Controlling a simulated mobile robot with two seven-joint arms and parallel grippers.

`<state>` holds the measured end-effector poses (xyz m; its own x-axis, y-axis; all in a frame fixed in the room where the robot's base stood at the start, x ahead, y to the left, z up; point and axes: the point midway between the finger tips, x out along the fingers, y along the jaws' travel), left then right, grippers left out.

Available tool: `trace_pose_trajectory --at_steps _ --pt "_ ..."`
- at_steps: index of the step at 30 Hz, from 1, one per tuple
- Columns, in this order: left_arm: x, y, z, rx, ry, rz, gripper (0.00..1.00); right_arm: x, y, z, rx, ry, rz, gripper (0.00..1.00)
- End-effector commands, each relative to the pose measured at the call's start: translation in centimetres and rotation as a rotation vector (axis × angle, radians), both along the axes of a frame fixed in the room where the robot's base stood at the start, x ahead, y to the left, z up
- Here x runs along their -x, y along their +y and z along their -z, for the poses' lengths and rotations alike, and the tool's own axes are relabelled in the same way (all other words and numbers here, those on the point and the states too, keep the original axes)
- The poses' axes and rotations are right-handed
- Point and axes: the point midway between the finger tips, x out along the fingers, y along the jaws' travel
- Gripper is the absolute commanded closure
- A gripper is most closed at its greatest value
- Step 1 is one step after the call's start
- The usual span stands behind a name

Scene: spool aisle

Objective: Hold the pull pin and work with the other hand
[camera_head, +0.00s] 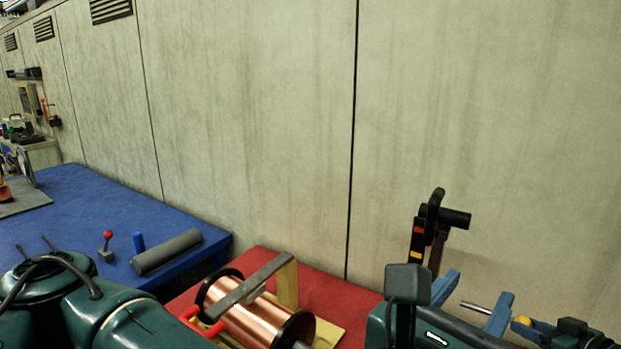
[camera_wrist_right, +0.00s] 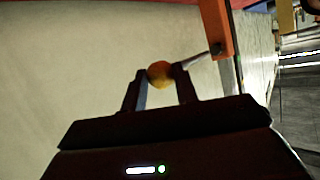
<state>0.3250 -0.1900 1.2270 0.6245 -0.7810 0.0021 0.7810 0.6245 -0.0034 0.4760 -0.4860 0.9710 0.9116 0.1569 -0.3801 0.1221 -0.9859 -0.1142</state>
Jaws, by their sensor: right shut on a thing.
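The pull pin (camera_head: 476,308) shows as a short metal rod with a yellow-orange ball knob (camera_head: 522,320) at the lower right of the head view. In the right wrist view the knob (camera_wrist_right: 160,74) sits between the fingertips of my right gripper (camera_wrist_right: 160,82), which is shut on it. The rod runs from the knob to the lower end of an orange bar (camera_wrist_right: 216,30). I cannot tell how deep it sits there. My left arm (camera_head: 125,318) comes in at the lower left of the head view; I cannot make out its finger opening clearly.
A copper wire spool (camera_head: 250,312) with a grey bar (camera_head: 247,286) across it stands on a red table (camera_head: 325,285). A blue table (camera_head: 105,205) holds a red-knobbed lever (camera_head: 107,245) and a grey cylinder (camera_head: 167,251). A panelled wall (camera_head: 250,120) stands close behind.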

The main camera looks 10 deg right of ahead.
Motion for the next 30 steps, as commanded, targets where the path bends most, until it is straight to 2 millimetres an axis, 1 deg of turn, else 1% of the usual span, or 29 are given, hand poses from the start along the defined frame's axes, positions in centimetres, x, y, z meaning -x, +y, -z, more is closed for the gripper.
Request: trace_pose_trajectory --at_steps 6,18,26,27,30 --pt "-0.1 0.0 0.0 0.000 0.000 -0.001 0.61 -0.2 0.1 0.0 0.000 0.000 0.005 1.00" --pt "-0.1 0.0 0.0 0.000 0.000 -0.001 0.61 -1.8 2.1 0.0 -0.002 0.001 0.003 1.00" --pt "-0.1 0.0 0.0 0.000 0.000 -0.001 0.61 -1.9 2.2 0.1 0.001 0.002 0.002 1.00" --pt "-0.1 0.0 0.0 0.000 0.000 -0.001 0.61 -1.9 2.2 0.1 0.001 0.002 0.002 0.70" --pt "-0.1 0.0 0.0 0.000 0.000 -0.001 0.61 -1.9 2.2 0.1 0.001 0.002 0.002 0.62"
